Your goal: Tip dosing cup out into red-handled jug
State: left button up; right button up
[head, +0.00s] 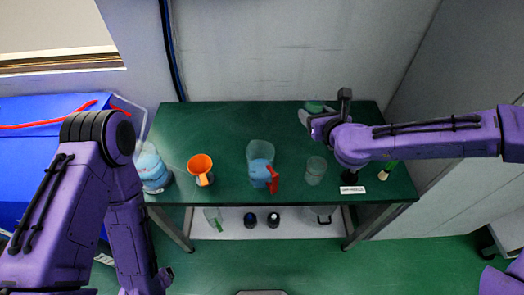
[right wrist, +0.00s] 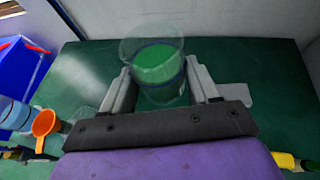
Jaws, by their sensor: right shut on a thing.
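The dosing cup (right wrist: 158,52) is clear, with green contents, and sits upright between the fingers of my right gripper (right wrist: 160,88). In the head view, my right gripper (head: 318,119) is at the back right of the table, and green contents of the cup (head: 314,106) show behind it. It is shut on the cup; I cannot tell whether the cup touches the table. The red-handled jug (head: 261,152) is clear with blue contents and stands front centre, its red handle (head: 273,180) toward the front.
The green table (head: 225,125) holds an orange cup (head: 200,164) and a blue-filled clear vessel (head: 151,168) on the left. An empty-looking clear beaker (head: 316,170) stands right of the jug. A white label (head: 352,190) lies at the front edge. The table's back left is clear.

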jog(key=w+a+f+n+g+y+b, duration=0.2)
jog(key=a+f+n+g+y+b, duration=0.1)
jog(key=f, duration=0.5)
jog(key=a+n+y+b, duration=0.1)
jog(key=a+n+y, duration=0.1)
jog(key=n+y, duration=0.1)
jog(key=shift+w+a+f+b, duration=0.15)
jog(key=shift+a+f+b, duration=0.15)
jog(key=shift+f+b, duration=0.1)
jog(key=shift+a+r, duration=0.1)
jog(key=shift+r, duration=0.05)
jog(key=s+a+r+n+p, duration=0.1)
jog(key=p, duration=0.1)
jog(key=s+r+n+t+h+p, duration=0.1)
jog(key=n+p, duration=0.1)
jog(key=p, duration=0.1)
jog(key=s+a+r+n+t+p, duration=0.1)
jog(key=r+p, duration=0.1)
jog(key=p, duration=0.1)
jog(key=shift+a, duration=0.3)
jog(key=shift+n+h, duration=0.3)
